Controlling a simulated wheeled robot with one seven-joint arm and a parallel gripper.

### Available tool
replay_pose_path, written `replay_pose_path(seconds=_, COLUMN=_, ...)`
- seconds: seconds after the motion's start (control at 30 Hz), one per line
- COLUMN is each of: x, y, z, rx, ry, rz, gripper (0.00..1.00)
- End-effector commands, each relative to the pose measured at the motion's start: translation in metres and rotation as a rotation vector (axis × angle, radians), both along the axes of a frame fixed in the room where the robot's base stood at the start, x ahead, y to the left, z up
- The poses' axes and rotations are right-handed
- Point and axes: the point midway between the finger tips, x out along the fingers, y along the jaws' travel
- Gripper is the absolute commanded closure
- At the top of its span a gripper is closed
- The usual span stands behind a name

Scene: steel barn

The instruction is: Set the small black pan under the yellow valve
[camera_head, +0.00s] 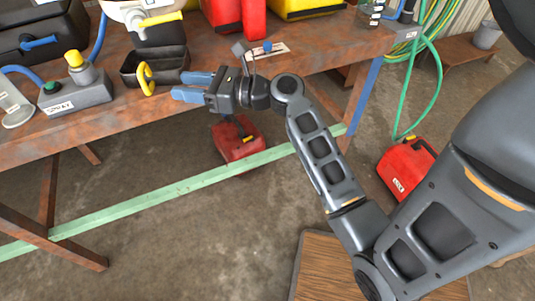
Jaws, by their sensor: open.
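The small black pan (174,59) sits on the rusty table near its front edge, with a yellow ring handle (146,79) on its front side. The yellow valve (163,18) is on a white container (125,8) behind the pan, above a dark block. The pan stands in front of the valve; whether any of it is directly beneath the valve I cannot tell. My gripper (178,86) is just right of the pan, at the table's front edge. Its blue fingers point left toward the handle, open, with nothing between them.
Red and yellow cans stand behind on the right. Red cans (408,168) are on the floor. A green bar (170,192) runs below the table.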

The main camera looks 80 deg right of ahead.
Motion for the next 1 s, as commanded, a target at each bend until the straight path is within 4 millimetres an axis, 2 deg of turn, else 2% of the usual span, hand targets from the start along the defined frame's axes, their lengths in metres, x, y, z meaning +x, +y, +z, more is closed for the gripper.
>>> replay_pose_path(seconds=0.13, x=-0.004, y=0.017, z=-0.018, rx=-0.083, ry=0.041, rz=-0.014, gripper=0.56)
replay_pose_path(seconds=0.27, x=-0.02, y=0.053, z=-0.057, rx=-0.322, ry=0.142, rz=-0.038, gripper=0.56)
replay_pose_path(seconds=0.4, x=-0.056, y=0.096, z=-0.095, rx=-0.712, ry=0.266, rz=-0.025, gripper=0.56)
replay_pose_path(seconds=0.53, x=-0.098, y=0.13, z=-0.113, rx=-1.113, ry=0.345, rz=0.035, gripper=0.56)
replay_pose_path(seconds=0.63, x=-0.132, y=0.151, z=-0.115, rx=-1.438, ry=0.374, rz=0.105, gripper=0.56)
replay_pose_path(seconds=0.77, x=-0.176, y=0.173, z=-0.105, rx=-1.874, ry=0.356, rz=0.215, gripper=0.56)
replay_pose_path(seconds=0.9, x=-0.218, y=0.194, z=-0.079, rx=-2.347, ry=0.255, rz=0.332, gripper=0.56)
replay_pose_path(seconds=1.0, x=-0.241, y=0.207, z=-0.057, rx=-2.644, ry=0.142, rz=0.389, gripper=0.56)
